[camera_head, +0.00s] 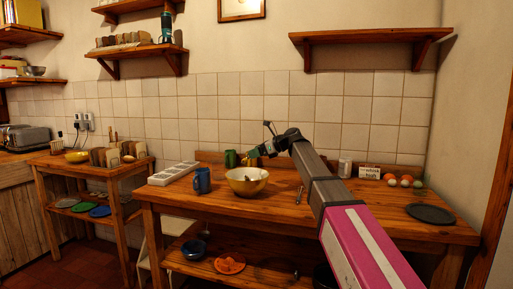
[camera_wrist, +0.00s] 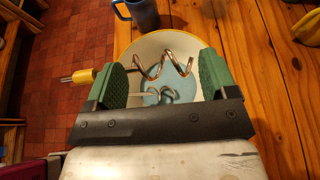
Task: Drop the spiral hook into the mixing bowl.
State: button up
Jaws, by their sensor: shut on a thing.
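The mixing bowl (camera_head: 240,188), yellowish outside, stands upright on the wooden table. In the wrist view its pale rim (camera_wrist: 127,53) shows below my gripper, with a blue-green patch at its bottom. My gripper (camera_head: 264,151) is above the bowl, its green fingers (camera_wrist: 162,70) set wide apart. It is shut on the spiral hook (camera_wrist: 163,57), whose bent metal wire shows between the fingers over the bowl. A yellow hub with a metal stub (camera_wrist: 80,76) sticks out past the left finger. The fingers hide part of the hook, and I cannot tell its exact contact.
A blue mug (camera_head: 202,181) stands close left of the bowl; it also shows in the wrist view (camera_wrist: 143,13). A white tray (camera_head: 173,174) lies farther left. Green mugs (camera_head: 231,158) stand behind. A dark plate (camera_head: 430,214) lies at the right.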

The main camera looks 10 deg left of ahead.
notch_tip(320, 180, down, 2)
jog(key=shift+f, duration=0.15)
jog(key=o, duration=0.8)
jog(key=shift+d, duration=0.1)
jog(key=v, duration=1)
jog(key=shift+d, duration=0.3)
jog(key=shift+s, duration=0.1)
